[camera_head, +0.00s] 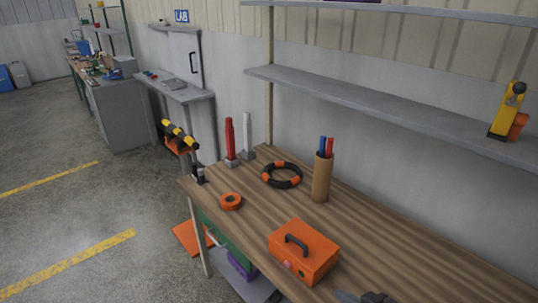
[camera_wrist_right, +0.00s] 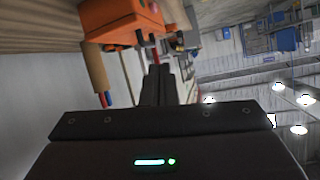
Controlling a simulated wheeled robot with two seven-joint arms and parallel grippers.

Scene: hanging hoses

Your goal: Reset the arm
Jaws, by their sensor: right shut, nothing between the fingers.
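My right gripper (camera_head: 348,297) shows at the bottom edge of the head view, over the front part of the wooden workbench (camera_head: 400,265). In the right wrist view its dark fingers (camera_wrist_right: 159,80) are together, with nothing between them. The orange toolbox (camera_head: 303,252) with a dark handle stands on the bench, left of and beyond the gripper. It also shows at the top of the wrist view (camera_wrist_right: 115,18), apart from the fingers. My left gripper is in neither view.
A brown cylinder (camera_head: 322,178) holds red and blue sticks. A black-and-orange ring (camera_head: 282,175), an orange roll (camera_head: 230,201), and red (camera_head: 230,138) and white (camera_head: 248,135) upright pieces stand farther back. A grey shelf (camera_head: 390,108) runs along the wall above. Bare bench lies right of the toolbox.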

